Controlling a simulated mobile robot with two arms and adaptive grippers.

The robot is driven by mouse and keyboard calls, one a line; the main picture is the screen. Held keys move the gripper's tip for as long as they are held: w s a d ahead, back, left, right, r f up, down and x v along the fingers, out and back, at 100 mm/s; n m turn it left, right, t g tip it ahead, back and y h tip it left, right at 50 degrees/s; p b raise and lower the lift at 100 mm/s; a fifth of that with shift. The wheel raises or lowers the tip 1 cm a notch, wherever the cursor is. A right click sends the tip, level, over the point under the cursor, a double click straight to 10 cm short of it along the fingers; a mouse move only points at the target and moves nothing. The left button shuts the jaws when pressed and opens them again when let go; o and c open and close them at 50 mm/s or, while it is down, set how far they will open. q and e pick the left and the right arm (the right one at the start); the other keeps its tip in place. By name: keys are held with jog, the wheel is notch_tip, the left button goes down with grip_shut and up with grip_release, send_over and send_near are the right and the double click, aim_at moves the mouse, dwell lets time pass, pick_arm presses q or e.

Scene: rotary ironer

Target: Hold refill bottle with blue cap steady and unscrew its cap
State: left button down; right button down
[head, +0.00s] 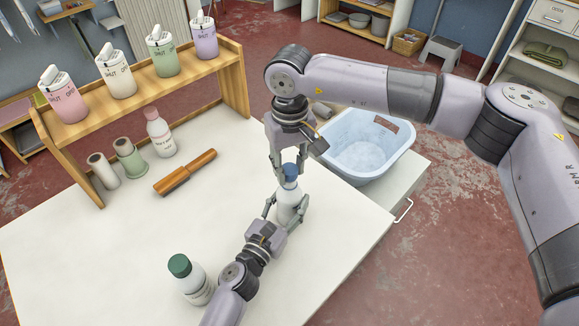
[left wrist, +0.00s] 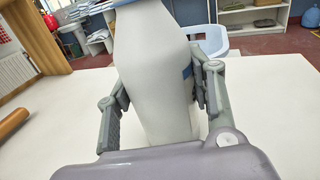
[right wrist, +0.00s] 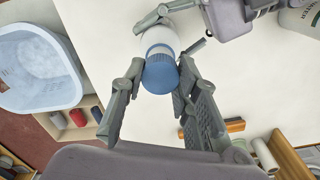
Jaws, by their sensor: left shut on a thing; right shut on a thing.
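The refill bottle (head: 289,204) is white and stands upright on the white table near its right side. Its blue cap (head: 291,171) is on top of the neck. My left gripper (head: 285,212) is shut around the bottle's body; in the left wrist view the pale body (left wrist: 157,80) fills the space between the fingers. My right gripper (head: 288,165) comes from above and is shut on the blue cap, with a finger on each side. In the right wrist view the cap (right wrist: 160,74) sits between the fingertips. The cap's threads are hidden.
A green-capped bottle (head: 190,279) stands at the front left, near my left arm. A blue basin (head: 365,143) is beyond the table's right edge. A brown wooden roller-shaped item (head: 185,172), a pink-capped bottle (head: 159,134) and spools (head: 128,158) lie or stand by the wooden shelf (head: 160,84).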

aim_at(290, 169)
jog(key=shift+r, duration=2)
pick_arm(q)
jog(key=c, duration=0.7)
grip_release()
